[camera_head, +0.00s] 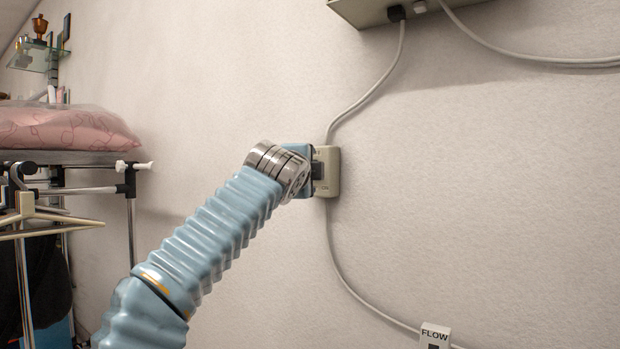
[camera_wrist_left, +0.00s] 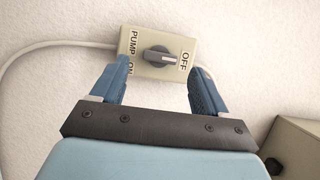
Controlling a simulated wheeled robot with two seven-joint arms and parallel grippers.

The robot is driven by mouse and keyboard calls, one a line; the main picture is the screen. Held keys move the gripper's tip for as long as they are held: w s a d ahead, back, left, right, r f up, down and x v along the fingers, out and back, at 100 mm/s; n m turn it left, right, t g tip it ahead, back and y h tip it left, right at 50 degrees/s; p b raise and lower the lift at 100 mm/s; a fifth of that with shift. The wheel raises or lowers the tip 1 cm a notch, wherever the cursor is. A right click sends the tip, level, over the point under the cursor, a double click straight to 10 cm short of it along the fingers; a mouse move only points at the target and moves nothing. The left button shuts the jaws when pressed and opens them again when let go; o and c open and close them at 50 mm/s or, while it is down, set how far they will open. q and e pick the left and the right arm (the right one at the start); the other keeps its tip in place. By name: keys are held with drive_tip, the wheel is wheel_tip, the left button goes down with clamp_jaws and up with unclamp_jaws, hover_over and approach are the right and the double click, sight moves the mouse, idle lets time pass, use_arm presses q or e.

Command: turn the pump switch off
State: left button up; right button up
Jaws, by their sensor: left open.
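The pump switch is a beige box (camera_head: 332,170) on the wall with a cable above and below it. In the left wrist view the box (camera_wrist_left: 140,68) shows the words PUMP and ON at its left and OFF at its right. Its dark grey knob (camera_wrist_left: 162,58) has its bar lying roughly across the picture; which end is the pointer is unclear. My left gripper (camera_wrist_left: 158,68) is open, with one blue finger on each side of the knob, apart from it. In the head view the gripper (camera_head: 311,172) is at the box, partly hiding it. My right gripper is not in view.
A grey-green box (camera_head: 385,10) is on the wall above, with cables (camera_head: 365,95) running from it. A FLOW label (camera_head: 435,335) shows at the bottom. A rack (camera_head: 75,158) with a pink cushion (camera_head: 65,128) stands at the left. The wall at right is mostly bare.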

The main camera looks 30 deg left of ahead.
use_arm(q)
drive_tip(key=b+v, duration=0.2)
drive_tip(key=v, duration=0.8)
drive_tip(key=shift+s, duration=0.2)
